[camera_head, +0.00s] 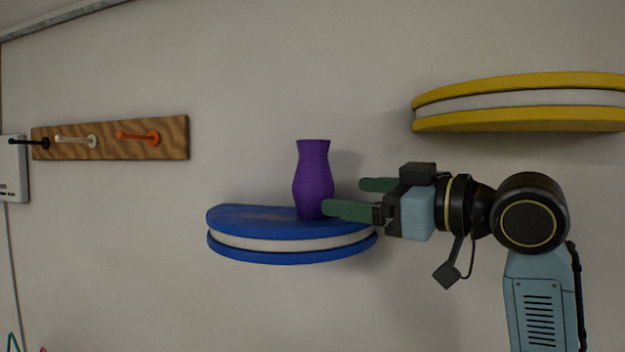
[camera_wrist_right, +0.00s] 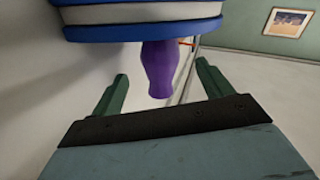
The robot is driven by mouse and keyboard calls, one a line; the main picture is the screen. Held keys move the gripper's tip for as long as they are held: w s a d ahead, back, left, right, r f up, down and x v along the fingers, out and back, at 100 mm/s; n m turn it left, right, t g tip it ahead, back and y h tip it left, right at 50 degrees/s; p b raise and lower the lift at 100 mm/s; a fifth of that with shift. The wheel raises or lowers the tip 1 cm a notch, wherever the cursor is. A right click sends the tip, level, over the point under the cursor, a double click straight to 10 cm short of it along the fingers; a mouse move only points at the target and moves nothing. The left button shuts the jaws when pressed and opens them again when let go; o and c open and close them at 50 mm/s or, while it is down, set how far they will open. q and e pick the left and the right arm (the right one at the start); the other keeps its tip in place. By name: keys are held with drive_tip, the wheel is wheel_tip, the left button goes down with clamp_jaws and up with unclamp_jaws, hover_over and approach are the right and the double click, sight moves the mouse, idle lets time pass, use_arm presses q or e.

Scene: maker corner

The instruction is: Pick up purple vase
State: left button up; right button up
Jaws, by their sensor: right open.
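A purple vase (camera_head: 313,180) stands upright on a blue and white rounded wall shelf (camera_head: 250,232), right of the shelf's middle. My right gripper (camera_head: 350,197) comes in from the right at the height of the vase's lower half. Its green fingers are apart, with nothing between them. The near fingertip overlaps the vase's lower right edge in the head view; I cannot tell whether it touches. In the right wrist view the vase (camera_wrist_right: 160,68) shows beyond and between the open fingers (camera_wrist_right: 162,82), by the shelf (camera_wrist_right: 140,25). My left gripper is not in view.
A yellow and white shelf (camera_head: 520,103) is on the wall above my right arm. A wooden rack (camera_head: 110,140) with pegs hangs at the left. The wall runs close behind the blue shelf. In the right wrist view a framed picture (camera_wrist_right: 287,22) hangs on a far wall.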

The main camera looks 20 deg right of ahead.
sight(330, 192)
drive_tip(key=p+x, duration=0.1)
drive_tip(key=x, duration=0.3)
drive_tip(key=shift+w+a, duration=0.2)
drive_tip(key=shift+w, duration=0.1)
drive_tip(key=p+x, duration=0.2)
drive_tip(key=x, duration=0.3)
drive_tip(key=shift+w+a+p, duration=0.1)
drive_tip(key=shift+w+p, duration=0.05)
drive_tip(key=shift+p, duration=0.15)
drive_tip(key=c, duration=1.1)
